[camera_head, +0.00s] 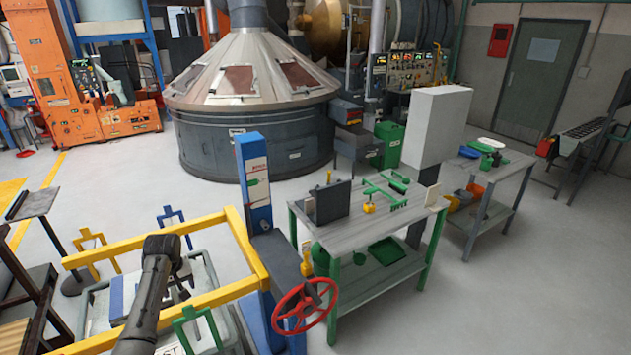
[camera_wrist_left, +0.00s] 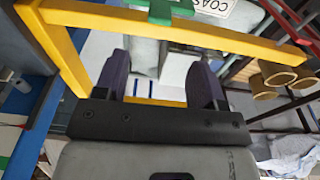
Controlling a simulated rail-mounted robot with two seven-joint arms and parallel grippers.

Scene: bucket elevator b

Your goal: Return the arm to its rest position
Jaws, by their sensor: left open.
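My left arm rises from the lower left in the head view, over the area framed by the yellow rail (camera_head: 215,296). My left gripper (camera_wrist_left: 160,88) shows in the wrist view with its two dark fingers apart and nothing between them. In that view the yellow rail (camera_wrist_left: 180,28) crosses beyond the fingers, and a yellow post stands at the left. I cannot tell whether the fingers touch anything. In the head view the gripper itself is not clear. My right gripper is in neither view.
A red handwheel (camera_head: 303,306) and a blue column (camera_head: 254,180) stand right of the yellow rail. A green-legged workbench (camera_head: 340,234) with small parts is further right. A large conical machine (camera_head: 250,75) stands behind. Open floor (camera_head: 500,310) lies at the right.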

